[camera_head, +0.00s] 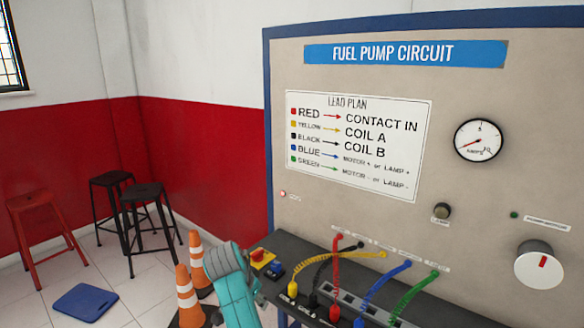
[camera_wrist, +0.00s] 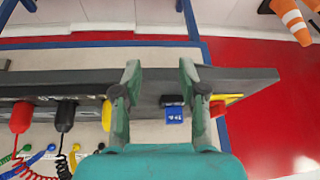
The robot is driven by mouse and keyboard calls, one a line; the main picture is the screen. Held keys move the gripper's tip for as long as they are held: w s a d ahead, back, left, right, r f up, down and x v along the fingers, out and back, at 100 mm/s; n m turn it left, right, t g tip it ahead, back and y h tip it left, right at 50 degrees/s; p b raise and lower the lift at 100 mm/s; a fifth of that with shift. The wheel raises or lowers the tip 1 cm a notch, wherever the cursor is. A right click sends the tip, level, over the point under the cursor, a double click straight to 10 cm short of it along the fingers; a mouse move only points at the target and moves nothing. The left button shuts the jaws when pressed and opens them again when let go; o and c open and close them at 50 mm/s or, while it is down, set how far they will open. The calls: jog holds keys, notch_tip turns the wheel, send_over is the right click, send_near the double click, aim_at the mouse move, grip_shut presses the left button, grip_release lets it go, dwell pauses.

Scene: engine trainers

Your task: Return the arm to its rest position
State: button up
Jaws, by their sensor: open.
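My teal arm (camera_head: 236,290) rises at the bottom of the head view, left of the bench's coloured leads. The fingers appear over the shelf between the yellow plug (camera_wrist: 106,115) and the red-and-yellow switch (camera_wrist: 222,103). A small blue block (camera_wrist: 173,108) shows between the fingers, beyond them. Whether the fingers touch anything is unclear.
The fuel pump panel (camera_head: 390,70) stands behind the shelf, with red (camera_head: 336,275), yellow (camera_head: 330,257), black, blue (camera_head: 380,292) and green (camera_head: 412,294) leads arching up to it. Orange cones (camera_head: 186,300) stand beside my arm. Stools (camera_head: 40,220) and a blue mat (camera_head: 85,302) are at left.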

jog(key=s+d+f+n+t, duration=0.1)
jog(key=s+d+f, duration=0.25)
jog(key=f, duration=0.35)
jog(key=s+d+f+n+y, duration=0.1)
jog(key=s+d+f, duration=0.25)
jog(key=f, duration=0.35)
jog(key=s+d+f+n+t, duration=0.1)
jog(key=s+d+f, duration=0.1)
jog(key=d+f, duration=0.35)
jog(key=s+d+f+n+t+y, duration=0.1)
jog(key=s+d+f, duration=0.3)
jog(key=s, duration=0.5)
jog(key=s+d+f+t+y, duration=0.1)
jog(key=s+d+f, duration=0.3)
jog(key=s, duration=0.4)
jog(key=s+d+r+n+t, duration=0.1)
jog(key=s+d+r+t, duration=0.15)
jog(key=s, duration=0.65)
jog(key=s+d+r+n+t, duration=0.1)
jog(key=s+d+r, duration=0.2)
jog(key=s, duration=0.7)
jog(key=s+d+r+t, duration=0.2)
jog(key=s+r, duration=1.2)
jog(key=r, duration=0.4)
jog(key=shift+d+r+h, duration=0.2)
jog(key=shift+d+h, duration=0.05)
jog(key=shift+h, duration=0.15)
